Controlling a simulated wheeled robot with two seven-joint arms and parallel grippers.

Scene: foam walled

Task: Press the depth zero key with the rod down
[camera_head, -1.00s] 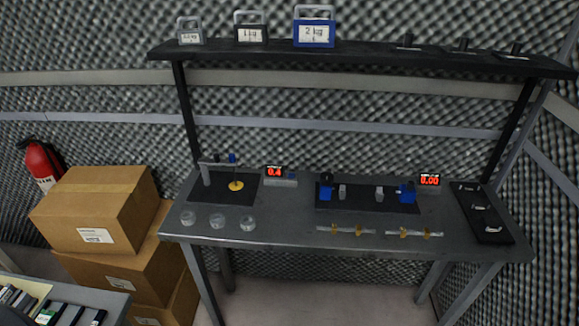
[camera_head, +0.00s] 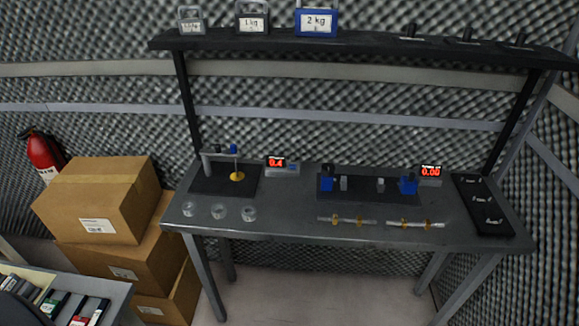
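A depth gauge stand (camera_head: 206,163) with a thin upright rod (camera_head: 237,165) stands on a black mat (camera_head: 206,187) at the table's left. The rod's lower end meets a round yellow piece (camera_head: 237,176), and a blue part (camera_head: 233,148) sits near its top. To its right a display box (camera_head: 281,166) shows red digits, apparently 0.4. Its keys are too small to tell apart, so I cannot make out the depth zero key. Neither of my grippers is in view.
The grey table (camera_head: 290,236) carries several glass dishes (camera_head: 219,211), a blue-ended fixture (camera_head: 327,181), a second display (camera_head: 430,173) reading 0.00, two clear rods with yellow bands (camera_head: 346,220) and a black tray (camera_head: 482,205). Cardboard boxes (camera_head: 95,200) stand left. A shelf (camera_head: 360,47) holds weights.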

